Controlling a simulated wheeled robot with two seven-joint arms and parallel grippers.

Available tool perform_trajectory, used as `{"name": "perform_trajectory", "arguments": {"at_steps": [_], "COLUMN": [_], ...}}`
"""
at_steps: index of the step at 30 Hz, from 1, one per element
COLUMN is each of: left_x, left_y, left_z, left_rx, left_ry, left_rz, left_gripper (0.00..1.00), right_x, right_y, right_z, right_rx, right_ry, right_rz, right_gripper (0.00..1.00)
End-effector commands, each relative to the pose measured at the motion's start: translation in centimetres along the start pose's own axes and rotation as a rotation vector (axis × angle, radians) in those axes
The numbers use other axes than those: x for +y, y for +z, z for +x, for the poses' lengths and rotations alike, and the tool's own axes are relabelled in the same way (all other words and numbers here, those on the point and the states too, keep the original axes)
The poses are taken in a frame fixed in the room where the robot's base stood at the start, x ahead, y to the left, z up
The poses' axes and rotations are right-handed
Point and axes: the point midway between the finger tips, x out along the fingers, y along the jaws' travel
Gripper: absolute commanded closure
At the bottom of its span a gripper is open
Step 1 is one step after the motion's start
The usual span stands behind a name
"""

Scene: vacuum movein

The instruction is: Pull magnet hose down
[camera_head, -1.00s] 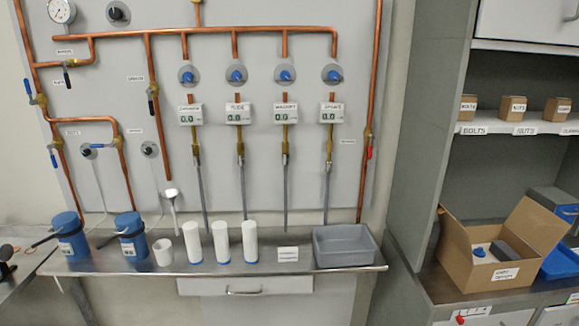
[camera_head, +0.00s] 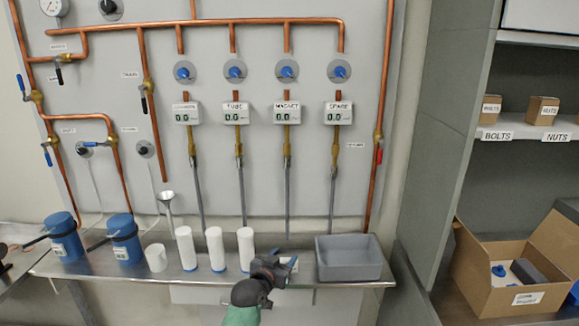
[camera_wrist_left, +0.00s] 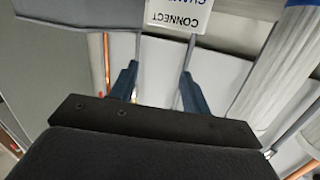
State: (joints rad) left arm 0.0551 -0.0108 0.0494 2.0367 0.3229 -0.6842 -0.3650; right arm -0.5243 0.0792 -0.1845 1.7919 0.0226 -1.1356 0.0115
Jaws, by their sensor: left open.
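The magnet hose (camera_head: 287,195) is a thin grey hose hanging straight down from a brass fitting under the gauge labelled MAGNET (camera_head: 287,113), third in a row on the wall panel. My left gripper (camera_head: 284,262) is in front of the bench, below the hose's lower end and apart from it. It also shows in the left wrist view (camera_wrist_left: 158,85), its two blue fingers spread with nothing held between them. A white sign reading CONNECT (camera_wrist_left: 178,14) appears upside down beyond the fingers. My right gripper is out of view.
Several white cylinders (camera_head: 215,250) stand on the metal bench left of my gripper. A grey tray (camera_head: 348,258) sits to its right. Similar hoses hang on either side, including the spare hose (camera_head: 332,195). An open cardboard box (camera_head: 500,295) is at the right.

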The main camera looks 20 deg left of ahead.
Motion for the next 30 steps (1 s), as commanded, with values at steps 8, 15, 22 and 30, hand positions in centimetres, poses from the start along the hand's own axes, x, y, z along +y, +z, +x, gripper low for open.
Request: {"name": "perform_trajectory", "arguments": {"at_steps": [8,15,22,30], "left_x": [-3.8,-7.1,-8.1,-8.7], "left_y": [-9.4,-17.0,-19.3,-20.7], "left_z": [5.3,8.2,9.0,10.9], "left_rx": [0.258,0.460,0.518,0.519], "left_ry": [-0.079,-0.165,-0.195,-0.195], "left_rz": [-0.015,-0.038,-0.046,-0.045], "left_gripper": [0.53,0.53,0.53,0.53], "right_x": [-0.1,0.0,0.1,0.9], "right_y": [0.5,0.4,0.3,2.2], "right_z": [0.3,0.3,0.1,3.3], "right_rx": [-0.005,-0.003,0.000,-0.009], "right_ry": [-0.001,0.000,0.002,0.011], "right_rz": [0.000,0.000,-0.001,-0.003], "right_gripper": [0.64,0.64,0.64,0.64]}}
